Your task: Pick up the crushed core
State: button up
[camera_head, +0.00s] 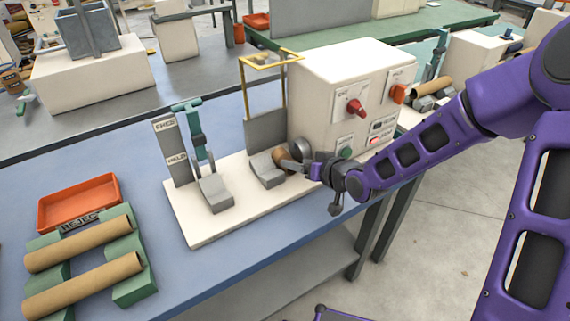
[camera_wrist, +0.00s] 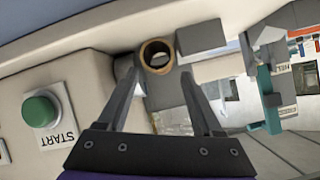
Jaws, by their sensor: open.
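A short brown cardboard core (camera_head: 281,159) sits on the winder, between a grey angled block and the machine's round grey hub. In the wrist view the core (camera_wrist: 147,49) shows its open end as a brown ring, slightly oval; I cannot tell clearly whether it is crushed. My gripper (camera_head: 308,171) is beside the core in the head view and partly covers that area. In the wrist view my gripper (camera_wrist: 159,76) is open and empty, with its fingers pointing towards the core, one on each side. I cannot tell whether they touch it.
A green START button (camera_wrist: 41,110) is close on the left in the wrist view. An orange REJECT tray (camera_head: 78,192) and two long cores on green cradles (camera_head: 134,285) are at the left of the blue table.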

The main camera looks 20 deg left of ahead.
aim_at(279, 154)
jog(key=shift+b+x, duration=0.55)
jog(key=shift+x, duration=2.2)
jog(key=shift+d, duration=0.1)
jog(key=c, duration=1)
